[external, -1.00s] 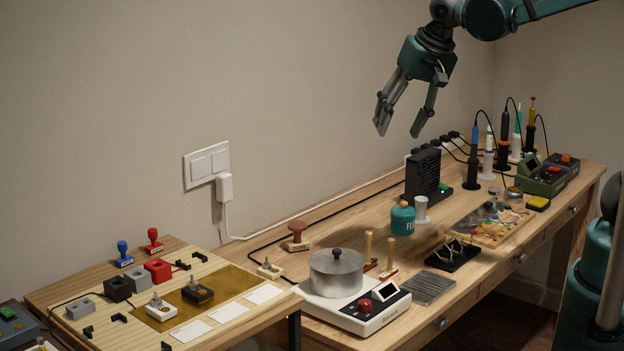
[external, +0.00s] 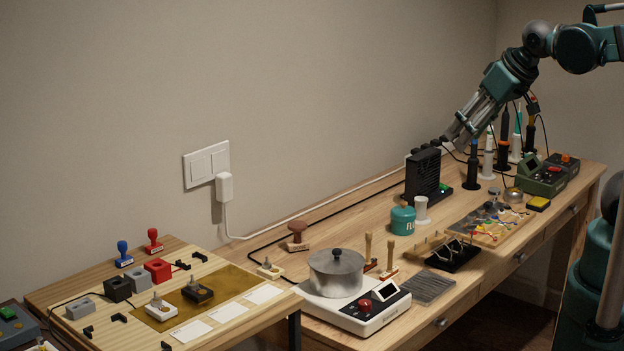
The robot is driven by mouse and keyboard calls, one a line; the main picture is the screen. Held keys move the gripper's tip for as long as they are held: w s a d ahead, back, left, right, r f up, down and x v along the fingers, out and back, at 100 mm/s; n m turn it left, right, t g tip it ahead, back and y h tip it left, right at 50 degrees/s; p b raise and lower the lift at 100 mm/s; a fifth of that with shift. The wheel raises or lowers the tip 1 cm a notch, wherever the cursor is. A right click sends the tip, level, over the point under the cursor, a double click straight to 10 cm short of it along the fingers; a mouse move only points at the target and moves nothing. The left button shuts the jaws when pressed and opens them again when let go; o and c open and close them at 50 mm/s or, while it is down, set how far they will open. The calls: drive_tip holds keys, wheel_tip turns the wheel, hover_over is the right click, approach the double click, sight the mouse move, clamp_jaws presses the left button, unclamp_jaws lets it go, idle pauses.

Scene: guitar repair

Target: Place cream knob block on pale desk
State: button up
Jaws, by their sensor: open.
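A small cream block with a metal knob (external: 269,269) sits upright at the left end of the long wooden bench, close to the left desk. A similar, whiter knob block (external: 160,307) stands on the amber mat of the left desk. I take the low, pale wooden desk at left (external: 62,293) to be the pale desk, but I cannot be certain. My gripper (external: 458,138) is open and empty. It points down and left above the back right of the bench, by the black slatted box, far from both knob blocks. Its fingers are seen partly side-on.
A metal pot (external: 336,272) stands on a white hotplate, with a wooden-handled stamp (external: 297,238) behind it. The black slatted box (external: 422,175) and upright tool holders (external: 488,162) stand under my arm. A black knob block (external: 197,290) and white cards lie on the left desk.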

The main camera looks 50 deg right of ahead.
drive_tip(key=shift+s+d+f+n, duration=0.25)
drive_tip(key=shift+s+d+n, duration=0.05)
drive_tip(key=shift+s, duration=0.35)
